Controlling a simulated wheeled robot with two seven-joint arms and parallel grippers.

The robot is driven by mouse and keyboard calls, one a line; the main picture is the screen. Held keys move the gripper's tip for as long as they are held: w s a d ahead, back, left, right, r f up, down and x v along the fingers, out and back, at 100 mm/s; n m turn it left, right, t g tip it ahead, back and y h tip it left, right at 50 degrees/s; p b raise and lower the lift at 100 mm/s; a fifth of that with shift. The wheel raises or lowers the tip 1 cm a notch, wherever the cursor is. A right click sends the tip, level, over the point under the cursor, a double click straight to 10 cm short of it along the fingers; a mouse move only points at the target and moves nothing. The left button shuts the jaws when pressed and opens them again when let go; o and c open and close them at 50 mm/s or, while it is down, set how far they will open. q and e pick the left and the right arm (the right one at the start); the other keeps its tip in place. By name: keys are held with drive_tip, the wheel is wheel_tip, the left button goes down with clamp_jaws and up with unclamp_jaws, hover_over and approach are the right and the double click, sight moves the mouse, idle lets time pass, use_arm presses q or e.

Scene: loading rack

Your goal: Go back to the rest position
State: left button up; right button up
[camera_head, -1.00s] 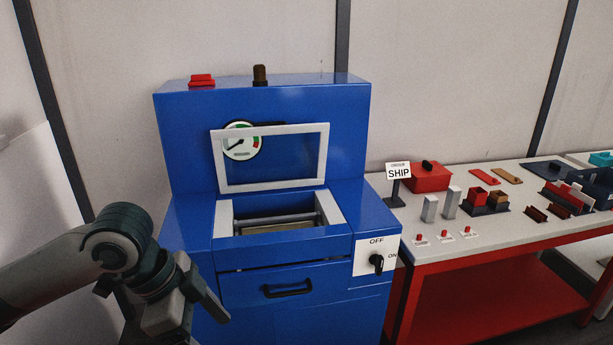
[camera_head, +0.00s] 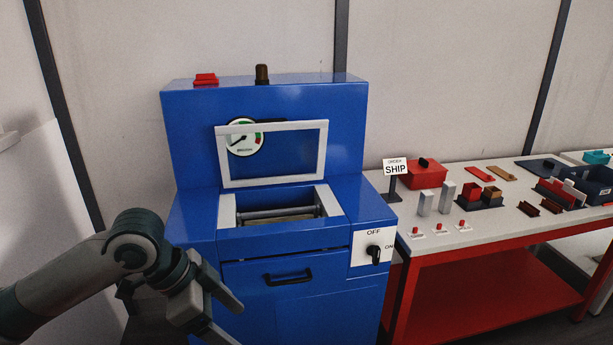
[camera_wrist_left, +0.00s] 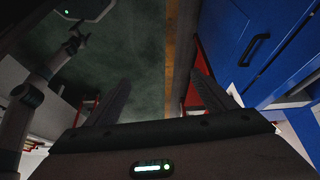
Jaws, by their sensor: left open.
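My left gripper (camera_head: 226,318) is at the lower left of the head view, in front of the left side of the blue machine (camera_head: 265,130). Its fingers are apart with nothing between them. The left wrist view shows the two spread fingers (camera_wrist_left: 158,105) over the dark green floor, with the machine's blue front and black handle at the upper right. My right gripper is not in the head view.
The machine has a pale window frame (camera_head: 272,184), a gauge (camera_head: 243,139), a drawer handle (camera_head: 288,278) and a black knob (camera_head: 374,253) on an OFF/ON plate. Right of it stands a red-framed table (camera_head: 470,236) with a SHIP sign (camera_head: 395,167), a red box (camera_head: 424,174) and several small parts.

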use_arm(q)
drive_tip(key=w+f+n+t+h+b, duration=0.15)
drive_tip(key=w+f+n+t, duration=0.4)
drive_tip(key=w+f, duration=1.3)
drive_tip(key=s+a+f+n+y+b, duration=0.1)
drive_tip(key=s+a+f+n, duration=0.15)
drive_tip(key=f, duration=0.65)
drive_tip(key=s+a+f+n+y, duration=0.1)
drive_tip(key=s+a+f, duration=0.15)
drive_tip(key=f, duration=0.75)
drive_tip(key=s+a+f+n+y+b, duration=0.15)
drive_tip(key=a+f, duration=0.25)
drive_tip(key=f, duration=0.5)
drive_tip(key=s+a+f+n+g+y, duration=0.1)
drive_tip(key=s+a+f, duration=0.2)
drive_tip(key=s+f, duration=0.85)
drive_tip(key=s+a+f+n+g+y, duration=0.1)
drive_tip(key=s+a+f+g, duration=0.1)
drive_tip(key=s+f, duration=0.95)
drive_tip(key=s+f+g, duration=0.1)
drive_tip(key=s+f, duration=0.2)
drive_tip(key=s, duration=0.8)
drive_tip(key=s+f+g+y, duration=0.1)
drive_tip(key=s+f, duration=0.3)
drive_tip(key=s, duration=0.7)
drive_tip(key=s+d+f+g+b, duration=0.1)
drive_tip(key=s+f, duration=0.3)
drive_tip(key=s, duration=0.7)
